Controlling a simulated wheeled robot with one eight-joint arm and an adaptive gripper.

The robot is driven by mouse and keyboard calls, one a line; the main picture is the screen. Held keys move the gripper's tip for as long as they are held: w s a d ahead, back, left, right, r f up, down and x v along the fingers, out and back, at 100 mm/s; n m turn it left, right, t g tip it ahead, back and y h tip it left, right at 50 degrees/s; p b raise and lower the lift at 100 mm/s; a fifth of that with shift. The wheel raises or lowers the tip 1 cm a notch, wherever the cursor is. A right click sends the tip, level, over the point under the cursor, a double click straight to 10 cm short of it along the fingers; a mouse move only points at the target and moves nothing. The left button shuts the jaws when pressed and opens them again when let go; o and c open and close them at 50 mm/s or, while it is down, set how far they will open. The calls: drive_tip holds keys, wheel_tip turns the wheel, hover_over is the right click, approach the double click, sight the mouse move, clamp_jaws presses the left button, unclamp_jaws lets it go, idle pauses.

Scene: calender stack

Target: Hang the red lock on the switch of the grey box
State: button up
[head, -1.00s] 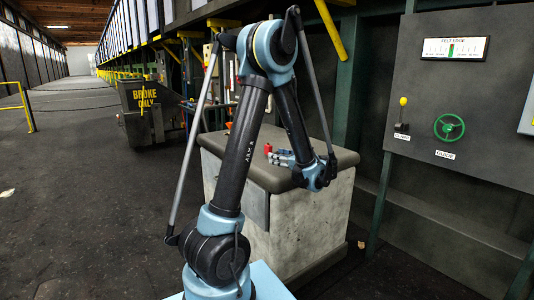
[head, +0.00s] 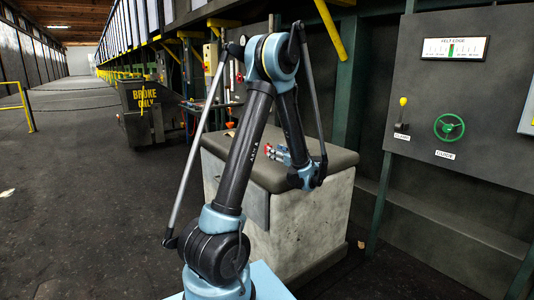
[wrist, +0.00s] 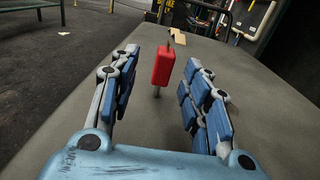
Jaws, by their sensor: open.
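The red lock (wrist: 163,65) shows in the wrist view ahead of my gripper, above the counter top (wrist: 110,120).
A stone-sided counter (head: 310,225) stands under my gripper. A grey panel (head: 490,95) at the right carries a yellow-knobbed lever (head: 403,112) and a green handwheel (head: 449,127). A dark bin (head: 145,110) stands behind left. Open floor (head: 80,220) lies to the left.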

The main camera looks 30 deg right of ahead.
drive_tip(key=shift+w+a, duration=0.15)
drive_tip(key=shift+w, duration=3.45)
clamp_jaws()
